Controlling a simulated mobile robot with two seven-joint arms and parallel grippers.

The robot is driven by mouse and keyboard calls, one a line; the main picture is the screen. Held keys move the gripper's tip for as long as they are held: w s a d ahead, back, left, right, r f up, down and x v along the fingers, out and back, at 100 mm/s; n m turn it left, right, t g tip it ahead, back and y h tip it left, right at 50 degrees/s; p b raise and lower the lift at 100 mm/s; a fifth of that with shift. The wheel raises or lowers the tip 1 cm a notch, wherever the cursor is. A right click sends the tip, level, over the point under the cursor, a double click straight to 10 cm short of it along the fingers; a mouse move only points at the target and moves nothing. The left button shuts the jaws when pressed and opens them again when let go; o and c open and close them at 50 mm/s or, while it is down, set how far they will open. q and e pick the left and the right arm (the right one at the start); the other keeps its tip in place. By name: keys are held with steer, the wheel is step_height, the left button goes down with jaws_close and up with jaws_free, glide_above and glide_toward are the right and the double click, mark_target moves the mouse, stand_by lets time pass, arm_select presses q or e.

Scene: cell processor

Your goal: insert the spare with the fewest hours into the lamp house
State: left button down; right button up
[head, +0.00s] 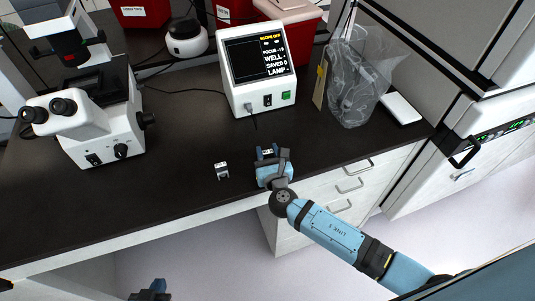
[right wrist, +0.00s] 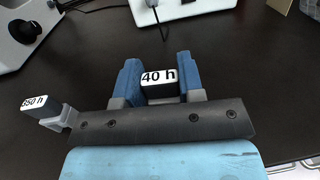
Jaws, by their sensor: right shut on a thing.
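My right gripper (head: 267,152) is at the front of the dark bench and shut on a small spare. In the right wrist view the spare (right wrist: 159,86) sits between the blue fingers, its white label reading "40 h". A second spare (head: 222,170) stands on the bench to the left of my right gripper. In the right wrist view this spare (right wrist: 38,106) has a label ending in "50 h"; its first digit is hard to read. A white microscope (head: 100,130) stands at the left; I cannot make out which part is the lamp house. My left gripper (head: 150,291) is low at the bottom edge, partly cut off.
A white control box (head: 258,95) at the back shows "SCOPE OFF" and "LAMP -". A clear bag (head: 358,80) hangs to its right, near a white flat item (head: 401,108). Red bins (head: 145,10) stand behind. The bench between microscope and right gripper is mostly clear.

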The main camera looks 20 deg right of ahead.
mark_target(268, 151)
step_height(268, 151, up, 20)
steer(key=p, duration=0.2)
steer(key=shift+f, duration=0.1)
steer(key=o, duration=0.4)
jaws_close()
